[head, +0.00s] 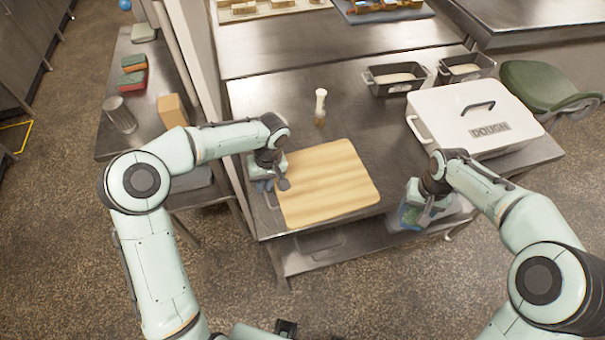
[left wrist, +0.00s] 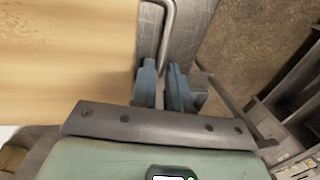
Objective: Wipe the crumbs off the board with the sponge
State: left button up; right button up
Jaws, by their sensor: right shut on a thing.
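The pale wooden board (head: 335,180) lies on the steel table near its front edge; it also shows in the left wrist view (left wrist: 60,50). My left gripper (head: 268,186) is over the board's left edge. My right gripper (head: 418,210) is at the table's front edge, right of the board. It is shut on a small blue-green thing (head: 408,217); I cannot tell whether this is the sponge.
A white dough box (head: 455,110) stands at the right of the table, before two dark loaf tins (head: 392,86). Red-and-green blocks (head: 132,82) and a metal cup (head: 120,117) sit on the left side table.

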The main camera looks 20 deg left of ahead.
pick_arm(q)
jog(key=shift+c, duration=0.4)
grip_shut()
